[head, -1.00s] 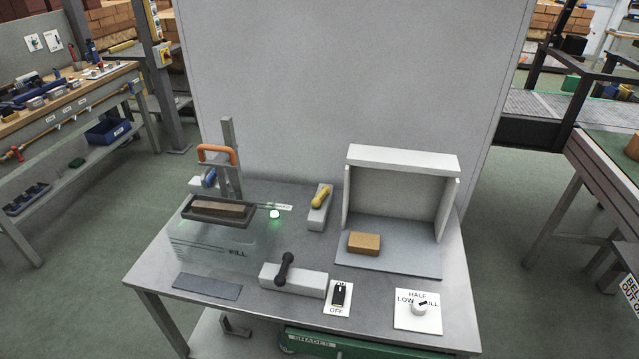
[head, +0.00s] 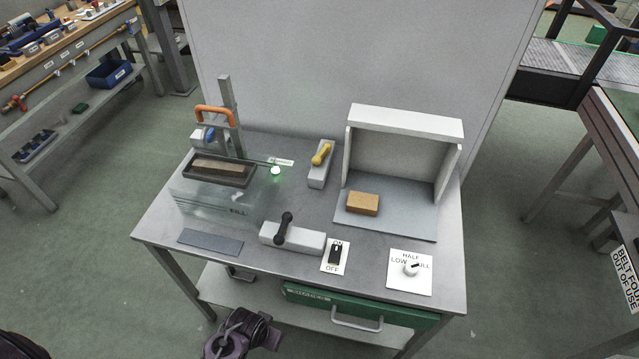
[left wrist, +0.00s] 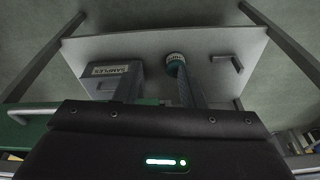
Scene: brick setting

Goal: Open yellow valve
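The yellow valve (head: 321,156) is a yellow lever handle on a pale grey block at the back middle of the bench in the head view. Its handle points obliquely toward the back right. My left gripper (head: 258,325) shows at the bottom of the head view, low in front of the bench and well away from the valve. In the left wrist view its two fingers (left wrist: 162,85) look apart with nothing between them. The valve is not seen in the left wrist view. My right gripper is not in view.
A black-handled block (head: 306,239), an on/off switch (head: 335,255) and a dial plate (head: 410,272) line the bench front. A clear tank with a brick tray (head: 219,171) and an orange-handled clamp (head: 214,115) stand left. A white hood (head: 405,121) stands right. A green drawer (head: 372,308) is below.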

